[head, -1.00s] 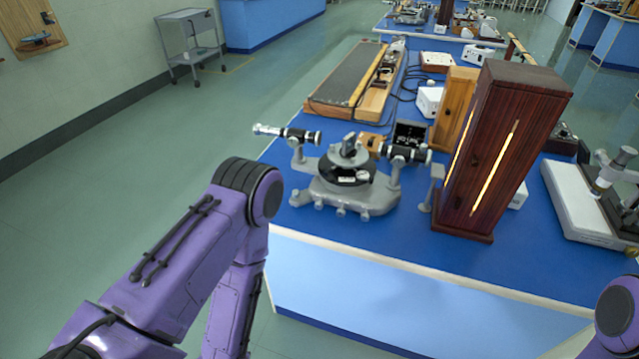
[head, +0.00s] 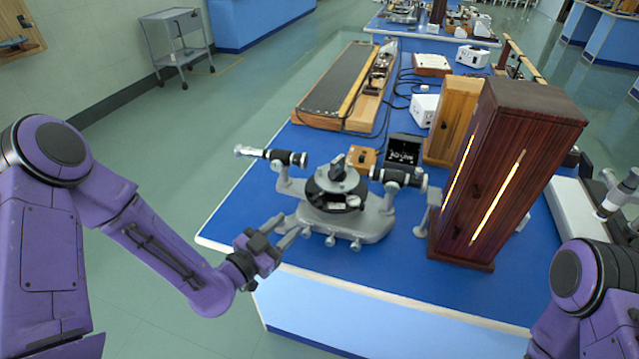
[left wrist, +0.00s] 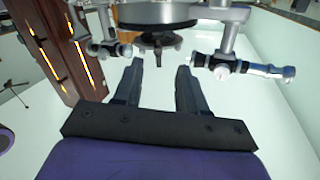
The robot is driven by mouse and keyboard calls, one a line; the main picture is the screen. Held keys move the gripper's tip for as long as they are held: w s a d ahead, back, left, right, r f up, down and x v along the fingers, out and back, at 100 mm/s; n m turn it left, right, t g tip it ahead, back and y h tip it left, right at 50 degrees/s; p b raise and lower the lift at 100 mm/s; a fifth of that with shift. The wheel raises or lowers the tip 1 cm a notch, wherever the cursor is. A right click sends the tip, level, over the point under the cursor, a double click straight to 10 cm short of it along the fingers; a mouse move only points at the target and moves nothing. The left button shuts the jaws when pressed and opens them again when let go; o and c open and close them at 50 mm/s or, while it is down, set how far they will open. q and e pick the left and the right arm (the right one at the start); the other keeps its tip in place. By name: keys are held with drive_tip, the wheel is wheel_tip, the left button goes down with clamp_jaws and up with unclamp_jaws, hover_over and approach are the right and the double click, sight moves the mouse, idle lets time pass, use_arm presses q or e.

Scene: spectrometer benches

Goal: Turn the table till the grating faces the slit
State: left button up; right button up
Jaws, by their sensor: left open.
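The grey spectrometer (head: 350,222) stands on the blue bench. Its round dark table (head: 336,190) carries a small dark upright piece (head: 338,165), perhaps the grating; which way it faces is hard to tell. One tube (head: 270,156) points left; the other (head: 398,176) points right toward the tall wooden box. The slit itself is too small to make out. My left gripper (head: 291,232) is open at the near left edge of the spectrometer's base. In the left wrist view its two fingers (left wrist: 157,82) are apart with nothing between them, below the round table (left wrist: 158,12). My right gripper is out of view.
The tall dark wooden box (head: 505,165) with glowing slots stands close right of the spectrometer. Behind are a small black display box (head: 404,149), a white box (head: 423,110) and a long wooden apparatus (head: 335,85). The bench's front left corner is clear.

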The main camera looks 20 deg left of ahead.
sight(314, 199)
use_arm(q)
drive_tip(key=w, duration=0.1)
drive_tip(key=w+d+r+p, duration=0.1)
drive_tip(key=w, duration=0.1)
drive_tip(key=shift+w+d+r, duration=0.2)
drive_tip(key=shift+w+d, duration=0.05)
drive_tip(key=shift+d, duration=0.15)
drive_tip(key=p+x, duration=0.2)
drive_tip(key=x, duration=0.4)
drive_tip(key=shift+f, duration=0.1)
drive_tip(key=shift+w+d, duration=0.1)
drive_tip(key=shift+w, duration=0.15)
drive_tip(key=shift+c, duration=0.3)
clamp_jaws()
drive_tip(key=shift+f, duration=0.1)
